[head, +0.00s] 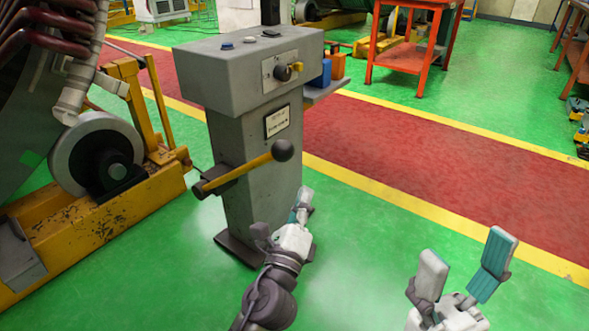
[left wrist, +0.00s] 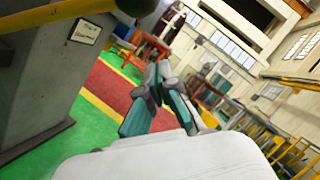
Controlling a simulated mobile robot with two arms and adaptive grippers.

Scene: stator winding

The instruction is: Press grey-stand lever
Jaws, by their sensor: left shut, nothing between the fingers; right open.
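The grey stand (head: 238,115) stands upright on the green floor in the head view, and its side fills the left of the left wrist view (left wrist: 45,85). Its lever (head: 238,170) is a yellow bar with a dark ball knob (head: 283,150), tilted up to the right. The lever also crosses the top left of the left wrist view (left wrist: 60,12). My left gripper (head: 303,200) is shut and empty, below and slightly right of the knob, apart from it. Its fingers show in the left wrist view (left wrist: 158,80). My right gripper (head: 465,258) is open and empty at the lower right.
A yellow machine base (head: 95,230) with a grey roller (head: 95,155) stands close left of the stand. Blue and orange boxes (head: 335,66) sit on a side shelf. A red cart (head: 400,60) stands behind. The floor right of the stand is clear.

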